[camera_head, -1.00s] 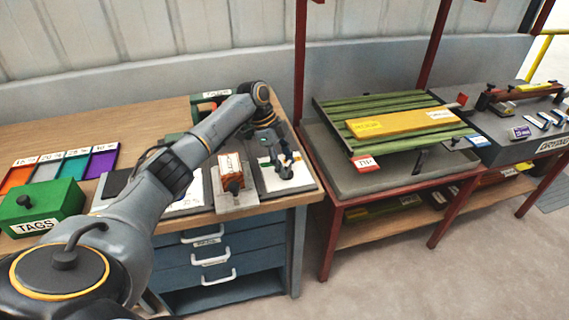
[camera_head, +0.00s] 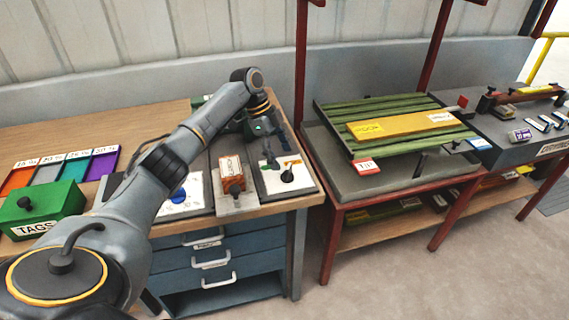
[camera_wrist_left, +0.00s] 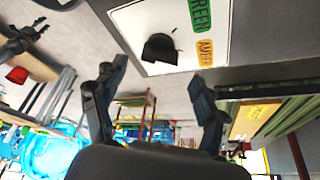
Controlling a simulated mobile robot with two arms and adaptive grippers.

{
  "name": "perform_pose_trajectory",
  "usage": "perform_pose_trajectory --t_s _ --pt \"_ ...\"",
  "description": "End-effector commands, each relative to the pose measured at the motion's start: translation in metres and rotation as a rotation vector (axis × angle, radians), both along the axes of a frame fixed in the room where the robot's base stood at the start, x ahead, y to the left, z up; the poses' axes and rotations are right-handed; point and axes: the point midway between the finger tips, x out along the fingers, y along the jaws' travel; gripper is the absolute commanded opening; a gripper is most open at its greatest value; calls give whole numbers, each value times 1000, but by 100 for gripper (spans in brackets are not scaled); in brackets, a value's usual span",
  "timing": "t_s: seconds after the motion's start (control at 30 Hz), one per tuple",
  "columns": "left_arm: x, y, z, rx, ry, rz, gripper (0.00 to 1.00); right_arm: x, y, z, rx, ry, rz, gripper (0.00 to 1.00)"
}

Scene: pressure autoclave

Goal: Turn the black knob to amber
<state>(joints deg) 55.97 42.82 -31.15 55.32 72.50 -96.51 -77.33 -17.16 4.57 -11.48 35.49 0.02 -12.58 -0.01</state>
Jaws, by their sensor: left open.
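The black knob (camera_head: 287,176) sits on a white-faced panel (camera_head: 268,186) at the right front corner of the wooden bench. In the left wrist view the black knob (camera_wrist_left: 160,48) is near the top, beside a green label reading GREEN (camera_wrist_left: 200,14) and an amber label reading AMBER (camera_wrist_left: 205,52). I cannot tell exactly where the knob points. My left gripper (camera_head: 268,152) is above and behind the knob, apart from it. In the wrist view its fingers (camera_wrist_left: 158,88) are spread, with nothing between them. My right gripper is not in view.
An orange box-like fixture (camera_head: 230,168) stands just left of the panel. A blue knob (camera_head: 179,195) is further left. A green TAGS box (camera_head: 42,210) and coloured trays (camera_head: 60,172) are at the far left. A red-framed table (camera_head: 345,192) stands right of the bench.

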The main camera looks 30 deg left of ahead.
Motion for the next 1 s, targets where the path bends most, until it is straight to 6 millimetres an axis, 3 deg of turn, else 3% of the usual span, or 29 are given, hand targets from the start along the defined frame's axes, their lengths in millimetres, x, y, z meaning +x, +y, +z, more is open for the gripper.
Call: perform_pose_trajectory --t_s 0.2,0.4,1.0 --pt "-4 18 44 1 -3 1 73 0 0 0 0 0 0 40" --pt "-6 27 66 0 -1 0 73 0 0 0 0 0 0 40" --pt "-7 28 70 0 0 0 73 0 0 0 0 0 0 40"
